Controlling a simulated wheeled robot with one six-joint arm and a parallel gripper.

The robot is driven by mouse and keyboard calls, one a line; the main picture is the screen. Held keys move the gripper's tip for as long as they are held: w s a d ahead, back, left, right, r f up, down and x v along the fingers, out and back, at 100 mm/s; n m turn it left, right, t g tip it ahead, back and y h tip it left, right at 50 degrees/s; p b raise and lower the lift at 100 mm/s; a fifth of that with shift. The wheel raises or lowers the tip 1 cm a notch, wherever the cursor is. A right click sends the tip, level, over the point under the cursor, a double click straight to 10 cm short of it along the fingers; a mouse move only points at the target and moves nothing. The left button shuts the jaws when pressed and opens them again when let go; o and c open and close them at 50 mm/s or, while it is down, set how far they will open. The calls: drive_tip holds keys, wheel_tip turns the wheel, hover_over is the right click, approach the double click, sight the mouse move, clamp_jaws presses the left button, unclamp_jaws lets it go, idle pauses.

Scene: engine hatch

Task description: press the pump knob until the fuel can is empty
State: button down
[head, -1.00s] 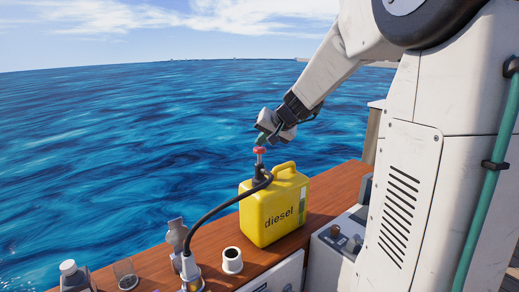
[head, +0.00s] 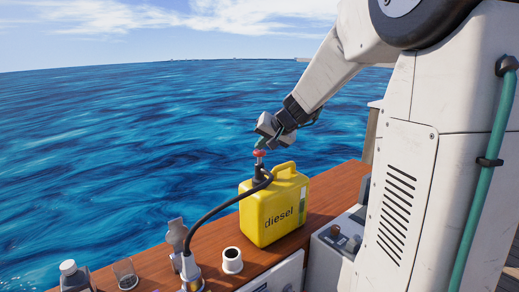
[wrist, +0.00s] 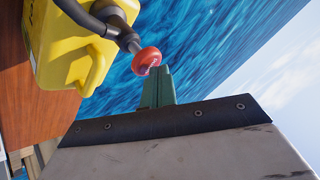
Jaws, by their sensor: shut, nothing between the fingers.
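The yellow fuel can (head: 272,211), marked "diesel", stands upright on the wooden ledge. It also shows upper left in the wrist view (wrist: 64,50). A pump with a red knob (head: 260,153) stands up from its top. The knob also shows in the wrist view (wrist: 146,61). My gripper (head: 259,146) is shut and empty. Its green fingertips (wrist: 160,70) are at the top of the knob and seem to touch it. A narrow level strip (head: 302,206) runs down the can's right side; its level is too small to read.
A black hose (head: 219,207) curves from the pump to a fitting at the ledge's left. Open water lies behind.

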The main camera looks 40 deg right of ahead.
sight(262, 152)
drive_tip(key=shift+f, duration=1)
idle(0.6)
drive_tip(key=shift+r, duration=2.1)
drive_tip(key=shift+r, duration=2.5)
